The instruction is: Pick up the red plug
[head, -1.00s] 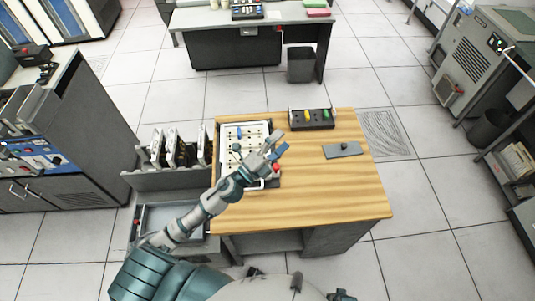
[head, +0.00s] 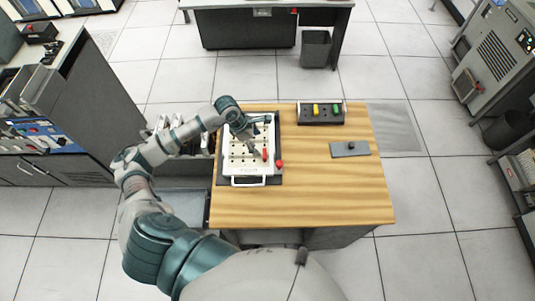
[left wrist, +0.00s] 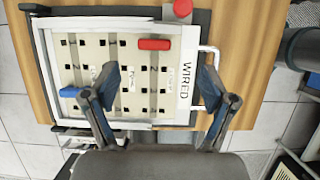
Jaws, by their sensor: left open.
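The red plug (head: 265,154) sits on the white panel (head: 247,171), towards its right side. In the left wrist view the red plug (left wrist: 154,44) lies lengthwise across the panel, beyond the gap between my fingertips. My left gripper (head: 256,132) is over the panel, with its fingers spread and nothing between them. In the left wrist view my left gripper (left wrist: 158,82) is open, its fingertips apart from the red plug. A blue plug (left wrist: 70,91) sits at the panel's left edge in that view. My right gripper is not in view.
A round red button (head: 279,163) is beside the panel. A black holder (head: 320,120) with yellow and green plugs stands at the back of the wooden table (head: 320,193). A grey plate with a knob (head: 350,149) lies to the right. The table's front right is clear.

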